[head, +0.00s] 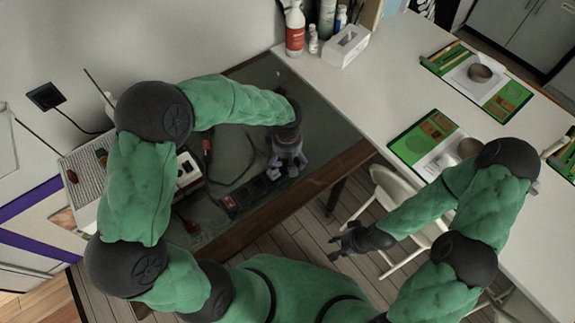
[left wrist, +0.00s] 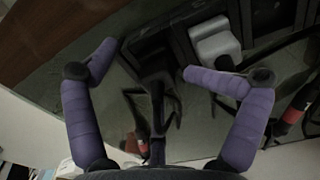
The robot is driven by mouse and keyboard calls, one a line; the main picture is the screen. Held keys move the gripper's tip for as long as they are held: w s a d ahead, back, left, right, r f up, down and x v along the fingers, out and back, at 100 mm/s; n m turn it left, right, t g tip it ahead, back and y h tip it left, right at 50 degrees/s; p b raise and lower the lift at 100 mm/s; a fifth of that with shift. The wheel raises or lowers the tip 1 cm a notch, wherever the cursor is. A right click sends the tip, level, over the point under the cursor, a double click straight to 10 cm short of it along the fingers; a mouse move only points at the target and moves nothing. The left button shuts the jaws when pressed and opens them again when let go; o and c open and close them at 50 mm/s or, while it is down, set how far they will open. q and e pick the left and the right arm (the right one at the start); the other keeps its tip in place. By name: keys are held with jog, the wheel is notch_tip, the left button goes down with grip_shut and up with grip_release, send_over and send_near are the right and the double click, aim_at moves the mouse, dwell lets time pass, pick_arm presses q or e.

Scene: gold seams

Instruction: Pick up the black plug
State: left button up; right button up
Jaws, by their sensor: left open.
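The black plug (left wrist: 155,82) appears as a dark shape with a cable running down, at the end of a black power strip (left wrist: 185,45) in the left wrist view. My left gripper (left wrist: 147,62) is open, with its purple fingers on either side of the plug; contact cannot be told. In the head view my left gripper (head: 287,170) is low over the right end of the power strip (head: 250,192) and hides the plug there. My right gripper (head: 340,241) is open and empty, over the floor beside a white chair.
A red-and-black plug (left wrist: 292,115) is at the right. A grey device (head: 186,170) and loose cables lie left of the strip. Bottles (head: 295,28) and a white box (head: 346,46) stand on the white table.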

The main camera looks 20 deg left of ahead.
pick_arm(q)
jog(key=shift+w+f, duration=0.1)
jog(key=shift+f, duration=0.35)
jog(key=shift+w, duration=0.1)
jog(key=shift+r, duration=0.15)
jog(key=shift+c, duration=1.2)
jog(key=c, duration=0.9)
jog(key=shift+o, duration=0.2)
jog(key=shift+r, duration=0.1)
jog(key=shift+r, duration=0.15)
